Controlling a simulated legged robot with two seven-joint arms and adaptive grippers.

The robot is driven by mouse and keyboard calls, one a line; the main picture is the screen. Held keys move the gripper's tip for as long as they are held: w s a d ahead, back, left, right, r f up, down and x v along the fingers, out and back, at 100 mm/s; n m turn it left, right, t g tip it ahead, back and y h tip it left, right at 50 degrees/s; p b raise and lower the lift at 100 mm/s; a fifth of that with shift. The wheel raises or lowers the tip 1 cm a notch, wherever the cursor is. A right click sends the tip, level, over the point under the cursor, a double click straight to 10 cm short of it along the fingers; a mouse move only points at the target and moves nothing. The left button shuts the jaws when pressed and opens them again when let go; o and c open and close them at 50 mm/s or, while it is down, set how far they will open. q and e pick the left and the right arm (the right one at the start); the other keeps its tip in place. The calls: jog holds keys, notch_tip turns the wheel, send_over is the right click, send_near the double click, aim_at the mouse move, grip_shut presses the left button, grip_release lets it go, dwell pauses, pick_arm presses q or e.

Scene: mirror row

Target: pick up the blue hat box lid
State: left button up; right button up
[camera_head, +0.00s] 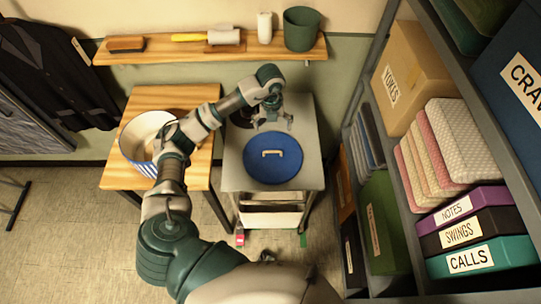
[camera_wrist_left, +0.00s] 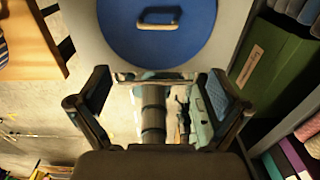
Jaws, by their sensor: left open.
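The blue hat box lid (camera_head: 273,170) is round with a pale wooden bar handle (camera_head: 272,153). It lies flat, handle up, on the grey top of a small stand (camera_head: 307,140). My left gripper (camera_head: 273,122) is open and empty above the stand top, just behind the lid. It appears apart from the lid. In the left wrist view the lid (camera_wrist_left: 157,42) and its handle (camera_wrist_left: 158,25) show at the top, beyond the spread fingers of my left gripper (camera_wrist_left: 158,92).
A wooden table (camera_head: 118,180) on the left holds a blue-and-white striped tub (camera_head: 140,122). A wall shelf (camera_head: 150,54) holds brushes, a white bottle and a green pot (camera_head: 302,30). A tall rack (camera_head: 380,40) of boxes stands close on the right. A dark object, partly hidden, sits behind my arm.

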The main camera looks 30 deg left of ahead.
pick_arm(q)
send_over(272, 152)
jog(key=shift+y, duration=0.3)
jog(key=f, duration=0.7)
jog(key=shift+w+d+f+p, duration=0.15)
jog(key=shift+d+f+p, duration=0.15)
jog(key=shift+d+f, duration=0.1)
jog(key=f, duration=0.3)
jog(key=shift+a+f, duration=0.25)
jog(key=shift+a, duration=0.05)
jog(key=shift+a+f, duration=0.15)
jog(key=shift+f, duration=0.15)
jog(key=f, duration=0.2)
jog(key=f+p, duration=0.1)
jog(key=shift+a+f, duration=0.2)
jog(key=shift+f, duration=0.2)
jog(key=shift+d+f, duration=0.1)
jog(key=shift+f, duration=0.3)
jog(key=shift+w+d+f, duration=0.1)
jog(key=shift+d+f, duration=0.05)
jog(key=shift+d, duration=0.2)
jog(key=c, duration=1)
jog(key=shift+a, duration=0.25)
jog(key=shift+c, duration=0.2)
pick_arm(e)
jog(key=shift+d+r, duration=0.65)
jog(key=shift+d, duration=0.25)
